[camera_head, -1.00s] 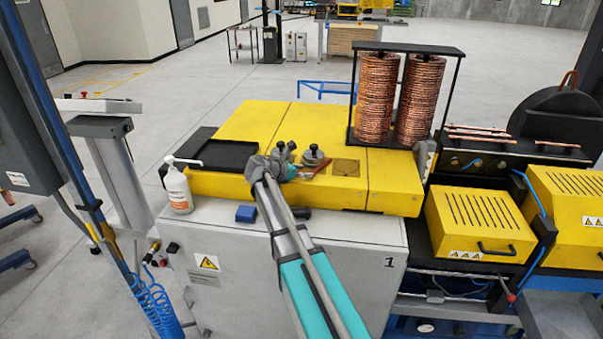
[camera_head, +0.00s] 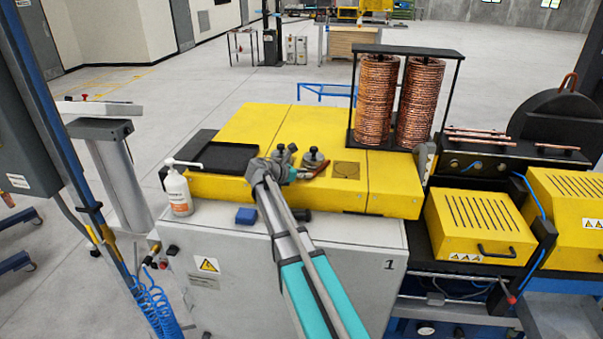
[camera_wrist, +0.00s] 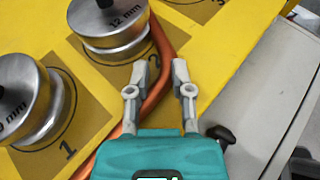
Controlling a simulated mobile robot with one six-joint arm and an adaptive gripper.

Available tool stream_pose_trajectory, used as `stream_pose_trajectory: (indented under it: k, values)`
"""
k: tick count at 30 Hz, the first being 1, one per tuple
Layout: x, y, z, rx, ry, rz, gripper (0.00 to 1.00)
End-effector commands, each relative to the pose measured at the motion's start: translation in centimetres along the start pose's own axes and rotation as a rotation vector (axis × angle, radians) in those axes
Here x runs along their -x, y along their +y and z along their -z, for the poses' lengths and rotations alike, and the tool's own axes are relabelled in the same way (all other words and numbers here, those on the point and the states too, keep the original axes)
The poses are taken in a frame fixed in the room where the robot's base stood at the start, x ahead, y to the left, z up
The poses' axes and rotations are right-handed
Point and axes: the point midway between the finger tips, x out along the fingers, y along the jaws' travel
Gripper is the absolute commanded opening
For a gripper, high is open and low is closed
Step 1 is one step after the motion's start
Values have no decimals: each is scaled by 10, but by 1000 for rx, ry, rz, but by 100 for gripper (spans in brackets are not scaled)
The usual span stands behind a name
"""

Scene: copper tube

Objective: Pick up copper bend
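The copper bend (camera_wrist: 166,73) is a bent orange-brown tube in the wrist view. It curves around the 12 mm die (camera_wrist: 110,28) at position 2 and runs down toward the lower left. My gripper (camera_wrist: 160,64) is open above the yellow top. Its two fingers lie either side of the tube's bent part, with the tube nearer the left finger. No grip on the tube shows. In the head view, the bend (camera_head: 314,169) shows as a small reddish piece beside my gripper (camera_head: 297,174).
Another round die (camera_wrist: 30,95) stands at position 1, left of the gripper. A copper coil rack (camera_head: 354,100) stands behind. Yellow surface right of the gripper is clear.

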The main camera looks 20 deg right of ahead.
Motion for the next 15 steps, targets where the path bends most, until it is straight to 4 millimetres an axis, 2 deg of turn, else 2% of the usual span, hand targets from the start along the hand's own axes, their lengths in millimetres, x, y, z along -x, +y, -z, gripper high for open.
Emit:
stream_pose_trajectory:
  k: [15]
  values:
    - [0, 1, 1, 0, 4, -4, 0]
